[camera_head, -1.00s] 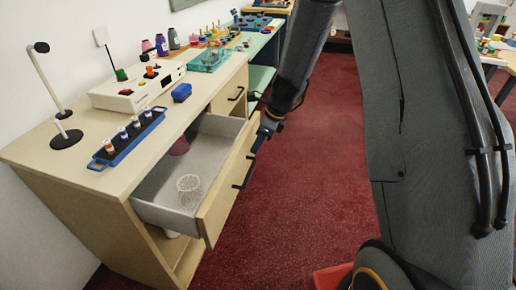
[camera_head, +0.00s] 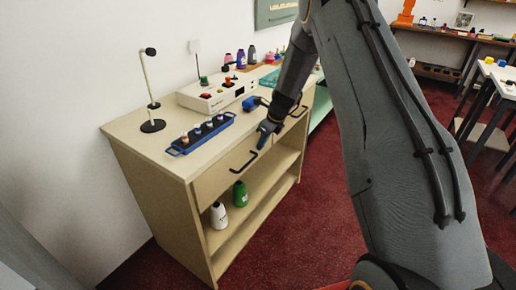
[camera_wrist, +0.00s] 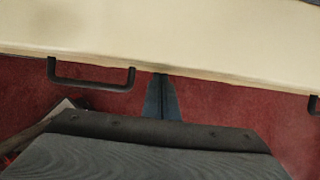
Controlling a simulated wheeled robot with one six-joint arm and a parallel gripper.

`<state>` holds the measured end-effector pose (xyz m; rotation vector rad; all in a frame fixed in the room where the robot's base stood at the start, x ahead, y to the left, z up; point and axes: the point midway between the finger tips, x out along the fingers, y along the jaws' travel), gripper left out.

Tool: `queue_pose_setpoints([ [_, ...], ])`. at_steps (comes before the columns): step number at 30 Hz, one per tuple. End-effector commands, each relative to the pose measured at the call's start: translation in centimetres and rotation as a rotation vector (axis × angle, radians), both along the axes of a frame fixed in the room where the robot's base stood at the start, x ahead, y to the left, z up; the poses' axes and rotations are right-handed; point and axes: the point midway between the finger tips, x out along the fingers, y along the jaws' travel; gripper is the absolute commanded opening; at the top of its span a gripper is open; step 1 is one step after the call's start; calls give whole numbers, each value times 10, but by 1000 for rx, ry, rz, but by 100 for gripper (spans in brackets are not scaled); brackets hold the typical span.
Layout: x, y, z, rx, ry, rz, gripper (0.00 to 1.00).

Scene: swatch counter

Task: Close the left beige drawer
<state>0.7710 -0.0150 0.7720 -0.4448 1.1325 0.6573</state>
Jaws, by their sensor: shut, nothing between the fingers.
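The left beige drawer (camera_head: 222,178) is in the counter's front, under the top at left. Its front looks flush with the cabinet, and no drawer interior shows. Its dark handle (camera_head: 243,163) sits on the front, and a dark handle (camera_wrist: 92,83) also shows at left in the wrist view. My gripper (camera_head: 265,136) is shut and empty, just right of that handle. In the wrist view its fingertips (camera_wrist: 161,78) are at the lower edge of the beige front. They touch it or nearly so; I cannot tell which.
A blue rack of small bottles (camera_head: 202,137), a white device (camera_head: 218,95) and a lamp (camera_head: 151,90) stand on the counter top. A white bottle (camera_head: 219,215) and a green bottle (camera_head: 240,194) stand on the shelf below. Red floor (camera_head: 310,215) lies clear in front.

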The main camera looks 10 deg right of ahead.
Motion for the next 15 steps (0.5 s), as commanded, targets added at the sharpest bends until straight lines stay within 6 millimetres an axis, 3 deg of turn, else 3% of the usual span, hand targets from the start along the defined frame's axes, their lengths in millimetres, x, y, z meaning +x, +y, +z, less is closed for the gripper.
queue_pose_setpoints([
  [15, 7, 6, 1, 1, -7, -1, 0],
])
